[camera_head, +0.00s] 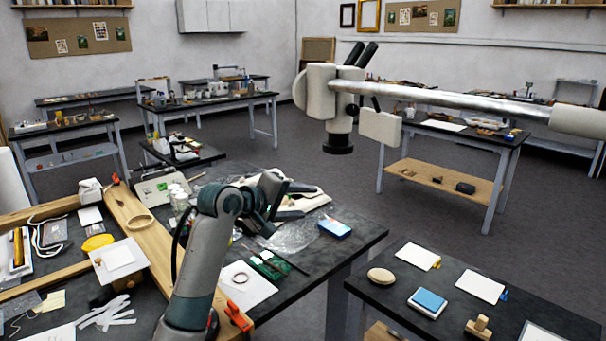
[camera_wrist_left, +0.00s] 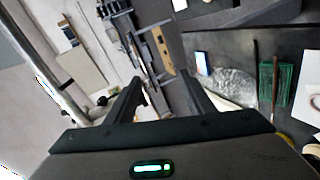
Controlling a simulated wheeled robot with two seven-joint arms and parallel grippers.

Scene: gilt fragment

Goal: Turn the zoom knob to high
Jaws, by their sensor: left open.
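A white stereo microscope (camera_head: 340,95) with black eyepieces and a dark objective hangs on a long silver boom arm (camera_head: 450,100) above the room's middle. My right gripper is not in view.
The dark bench (camera_head: 355,245) below my left arm holds clear plastic film (camera_head: 295,235), a blue box (camera_head: 334,228), green pieces and wooden beams. A nearer table (camera_head: 380,315) at right holds white cards and small blocks. Open air lies between my left gripper and the microscope.

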